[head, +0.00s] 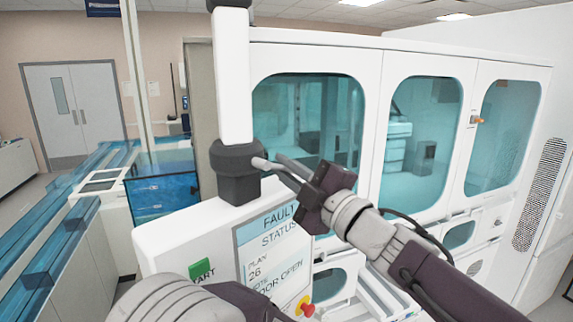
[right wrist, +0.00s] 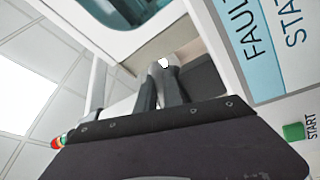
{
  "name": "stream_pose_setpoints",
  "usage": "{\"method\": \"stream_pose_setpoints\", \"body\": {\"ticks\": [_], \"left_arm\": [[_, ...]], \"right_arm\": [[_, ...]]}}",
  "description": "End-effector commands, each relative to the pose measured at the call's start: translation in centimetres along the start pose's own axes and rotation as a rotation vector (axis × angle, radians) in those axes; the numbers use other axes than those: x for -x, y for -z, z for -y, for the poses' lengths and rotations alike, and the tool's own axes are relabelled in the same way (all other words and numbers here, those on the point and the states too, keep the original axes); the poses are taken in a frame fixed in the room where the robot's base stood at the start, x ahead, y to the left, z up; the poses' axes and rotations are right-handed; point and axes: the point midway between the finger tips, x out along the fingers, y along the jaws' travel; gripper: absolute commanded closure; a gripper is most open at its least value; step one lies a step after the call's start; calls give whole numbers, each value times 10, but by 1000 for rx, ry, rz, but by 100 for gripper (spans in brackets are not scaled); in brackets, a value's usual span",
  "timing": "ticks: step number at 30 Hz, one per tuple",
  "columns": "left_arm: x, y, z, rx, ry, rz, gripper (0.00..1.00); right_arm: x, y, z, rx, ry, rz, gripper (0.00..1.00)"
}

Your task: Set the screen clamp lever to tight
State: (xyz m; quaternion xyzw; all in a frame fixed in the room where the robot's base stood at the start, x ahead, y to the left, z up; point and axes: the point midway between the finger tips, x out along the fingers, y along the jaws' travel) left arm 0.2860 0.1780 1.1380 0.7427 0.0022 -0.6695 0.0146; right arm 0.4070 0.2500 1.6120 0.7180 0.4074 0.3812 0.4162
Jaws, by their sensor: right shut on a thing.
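The screen clamp (head: 236,172) is a dark grey block around the white post, just above the status screen (head: 272,245). Its lever (head: 258,163) is a short light grey stub pointing out to the right of the clamp in the head view. My right gripper (head: 275,166) comes in from the right and is shut on the lever's outer end. In the right wrist view, the two dark fingers (right wrist: 166,84) close on the lever's pale tip (right wrist: 163,63); the fingers hide part of the lever. No tight or loose marking shows. My left gripper is not in view.
The screen reads FAULT and DOOR OPEN. A green START button (head: 202,269) and a red emergency button (head: 305,306) sit on its housing. A white cabinet (head: 375,70) with teal windows stands close behind. Blue tube tracks (head: 50,238) run at left.

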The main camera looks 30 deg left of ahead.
Motion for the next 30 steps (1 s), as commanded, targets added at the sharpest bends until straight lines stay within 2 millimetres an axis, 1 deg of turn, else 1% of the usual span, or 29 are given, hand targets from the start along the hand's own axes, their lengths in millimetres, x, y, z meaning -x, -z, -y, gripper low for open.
{"method": "stream_pose_setpoints", "body": {"ticks": [14, 20, 30], "left_arm": [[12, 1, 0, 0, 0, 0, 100], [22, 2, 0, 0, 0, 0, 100], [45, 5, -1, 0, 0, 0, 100]], "right_arm": [[5, 7, 19, -434, 17, 102, 100], [7, 13, 26, -619, 24, 146, 100], [10, 24, 35, -911, 35, 218, 100]]}}
